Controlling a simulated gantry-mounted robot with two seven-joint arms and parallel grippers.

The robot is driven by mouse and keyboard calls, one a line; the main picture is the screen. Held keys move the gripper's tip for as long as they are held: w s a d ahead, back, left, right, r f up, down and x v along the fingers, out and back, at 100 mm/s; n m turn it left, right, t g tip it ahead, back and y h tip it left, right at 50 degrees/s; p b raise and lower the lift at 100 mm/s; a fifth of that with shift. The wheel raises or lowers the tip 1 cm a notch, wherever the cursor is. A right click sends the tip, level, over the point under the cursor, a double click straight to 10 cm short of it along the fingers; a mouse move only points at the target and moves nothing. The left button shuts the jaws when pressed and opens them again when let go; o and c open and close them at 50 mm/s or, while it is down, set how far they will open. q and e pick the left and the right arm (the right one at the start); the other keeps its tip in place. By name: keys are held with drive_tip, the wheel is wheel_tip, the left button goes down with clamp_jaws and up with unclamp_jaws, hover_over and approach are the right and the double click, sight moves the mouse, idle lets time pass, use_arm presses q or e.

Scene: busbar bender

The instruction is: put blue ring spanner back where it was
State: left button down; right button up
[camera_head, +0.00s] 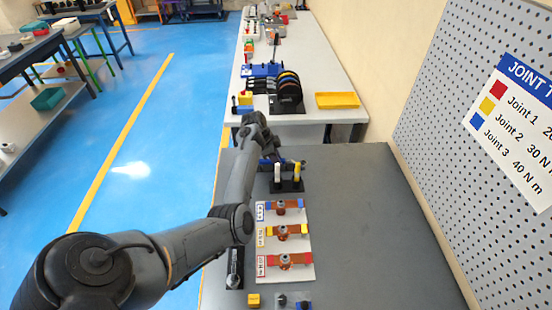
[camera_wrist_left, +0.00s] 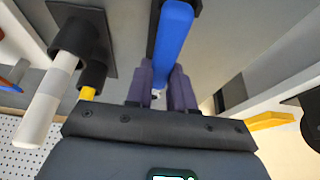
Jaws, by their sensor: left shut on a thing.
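The blue ring spanner (camera_wrist_left: 173,38) is held between the purple fingers of my left gripper (camera_wrist_left: 161,85) in the left wrist view. Only a small blue part shows there. My right gripper is not in view.
A white board (camera_head: 288,274) with several copper joints lies on the grey bench. A silver tool (camera_head: 234,262) lies on a dark mat beside it. A yellow block (camera_head: 253,300) is near the front. Beyond stand a black rack (camera_head: 288,97) and a yellow tray (camera_head: 337,100). The bench's right side is clear.

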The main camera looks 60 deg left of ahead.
use_arm(q)
drive_tip(key=shift+f, duration=0.2)
drive_tip(key=c, duration=1)
unclamp_jaws()
drive_tip(key=shift+f, duration=0.1)
drive_tip(key=shift+r, duration=0.35)
drive_tip(key=p+v, duration=0.1)
drive_tip(key=v, duration=1.1)
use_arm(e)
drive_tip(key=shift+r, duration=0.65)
